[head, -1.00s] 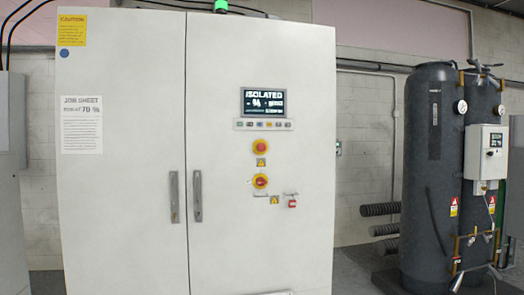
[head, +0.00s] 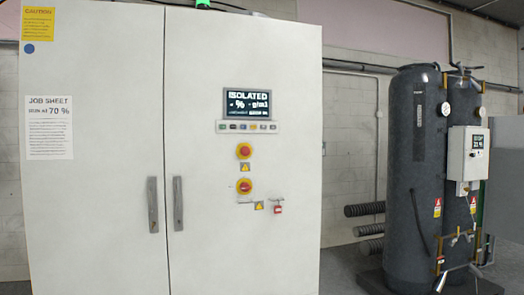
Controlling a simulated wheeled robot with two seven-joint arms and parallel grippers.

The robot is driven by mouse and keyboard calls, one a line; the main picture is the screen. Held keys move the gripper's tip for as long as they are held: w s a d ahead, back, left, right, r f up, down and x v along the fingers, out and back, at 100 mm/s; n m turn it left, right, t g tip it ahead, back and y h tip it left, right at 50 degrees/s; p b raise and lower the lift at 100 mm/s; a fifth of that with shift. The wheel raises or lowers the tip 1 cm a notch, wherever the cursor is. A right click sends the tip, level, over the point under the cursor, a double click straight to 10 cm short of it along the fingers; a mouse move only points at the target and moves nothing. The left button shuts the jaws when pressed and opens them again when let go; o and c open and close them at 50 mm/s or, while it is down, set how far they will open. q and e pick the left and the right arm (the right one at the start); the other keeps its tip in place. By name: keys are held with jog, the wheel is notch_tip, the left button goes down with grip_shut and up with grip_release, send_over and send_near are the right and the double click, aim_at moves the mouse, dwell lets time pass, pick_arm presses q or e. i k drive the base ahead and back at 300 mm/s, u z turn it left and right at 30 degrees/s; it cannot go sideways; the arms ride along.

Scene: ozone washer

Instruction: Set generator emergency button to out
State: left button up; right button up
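The white generator cabinet (head: 275,60) fills the left and middle of the head view, with two closed doors. On its right door, a red round button on a yellow ring (head: 244,151) sits below the display. A second red control on yellow (head: 245,187) sits lower and looks like a rotary switch. I cannot tell whether the upper button is pressed in or out. The display (head: 250,104) reads "ISOLATED". Neither of my grippers is in view.
Two vertical door handles (head: 178,204) stick out left of the controls. A small red tag or padlock (head: 278,208) hangs at lower right of the switch. Dark tanks (head: 412,165) with a white control box (head: 468,153) stand at the right. Floor shows between cabinet and tanks.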

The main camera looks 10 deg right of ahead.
aim_at(245, 151)
jog(key=z, duration=0.3)
jog(key=i, duration=1.85)
jog(key=u, duration=0.35)
